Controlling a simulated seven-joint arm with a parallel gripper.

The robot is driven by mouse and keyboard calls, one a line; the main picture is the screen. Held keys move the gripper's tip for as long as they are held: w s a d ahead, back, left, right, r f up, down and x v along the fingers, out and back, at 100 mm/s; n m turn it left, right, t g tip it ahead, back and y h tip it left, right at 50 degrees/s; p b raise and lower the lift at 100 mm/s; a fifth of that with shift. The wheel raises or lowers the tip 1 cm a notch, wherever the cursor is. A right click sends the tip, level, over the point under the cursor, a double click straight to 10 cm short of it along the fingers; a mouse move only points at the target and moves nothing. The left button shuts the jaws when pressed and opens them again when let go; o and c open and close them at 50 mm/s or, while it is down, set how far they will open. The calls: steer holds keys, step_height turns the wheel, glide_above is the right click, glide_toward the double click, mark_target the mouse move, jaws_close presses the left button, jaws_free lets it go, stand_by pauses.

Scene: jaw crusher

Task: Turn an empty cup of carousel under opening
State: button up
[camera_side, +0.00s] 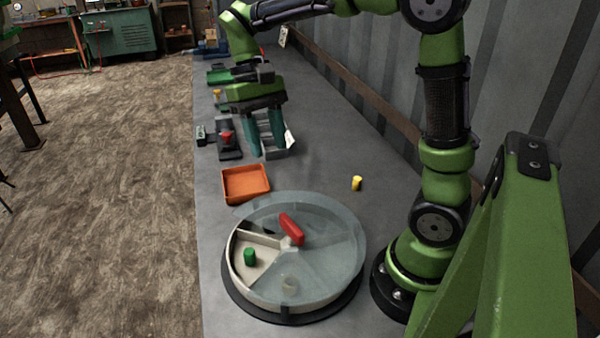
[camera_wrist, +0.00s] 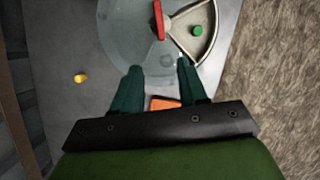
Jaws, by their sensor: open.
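The round carousel (camera_side: 296,252) stands on the near part of the bench, under a clear lid with one open sector. A green cylinder (camera_side: 250,257) sits in the compartment under that opening. A red bar handle (camera_side: 291,229) is at the carousel's centre. Another pale object (camera_side: 290,286) shows faintly through the lid at the front. My gripper (camera_side: 265,152) is open and empty, pointing down beyond the orange tray, away from the carousel. The wrist view shows its two teal fingers (camera_wrist: 160,82) apart, with the carousel (camera_wrist: 122,35), handle (camera_wrist: 159,20) and green cylinder (camera_wrist: 197,31) ahead.
An orange tray (camera_side: 246,196) lies between the carousel and my gripper. A yellow cylinder (camera_side: 356,183) stands on bare bench to the right. A dark device with a red part (camera_side: 227,138) is left of my fingers. A wall runs along the bench's right side.

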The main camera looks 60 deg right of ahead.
glide_toward(290, 222)
steer(key=x, duration=0.9)
steer(key=shift+f, duration=0.15)
steer(key=shift+c, duration=0.4)
jaws_close()
